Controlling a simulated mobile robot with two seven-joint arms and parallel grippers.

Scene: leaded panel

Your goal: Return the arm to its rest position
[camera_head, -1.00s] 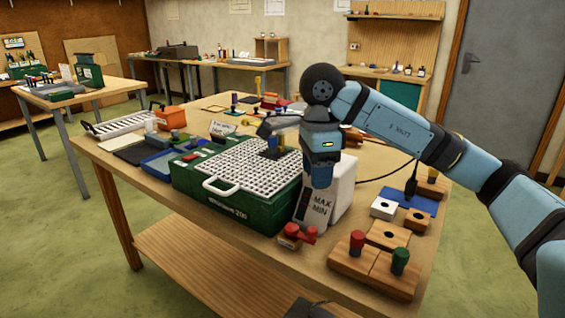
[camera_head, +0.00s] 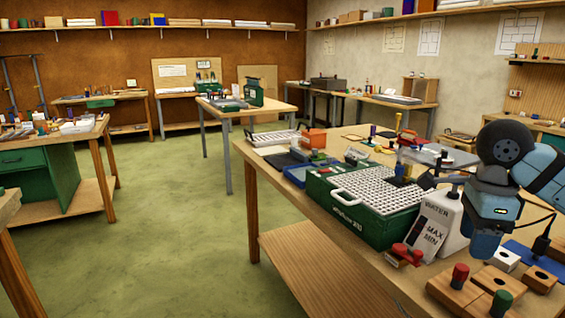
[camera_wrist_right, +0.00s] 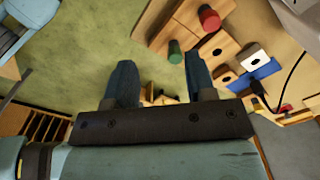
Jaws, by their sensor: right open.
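My right arm comes in from the right edge of the head view. Its right gripper (camera_head: 487,245) points down beside the white water bottle (camera_head: 437,222), over the right part of the workbench (camera_head: 320,262). In the right wrist view the two blue fingers (camera_wrist_right: 160,82) stand wide apart with nothing between them. Past them are the green floor and wooden blocks with a red peg (camera_wrist_right: 209,18) and a green peg (camera_wrist_right: 174,50).
A green machine with a white grid top (camera_head: 385,190) stands left of the bottle. Red-knobbed small blocks (camera_head: 403,255) and wooden peg blocks (camera_head: 455,292) lie near the front edge. A blue mat (camera_head: 522,250) is at the right. The floor left of the bench is open.

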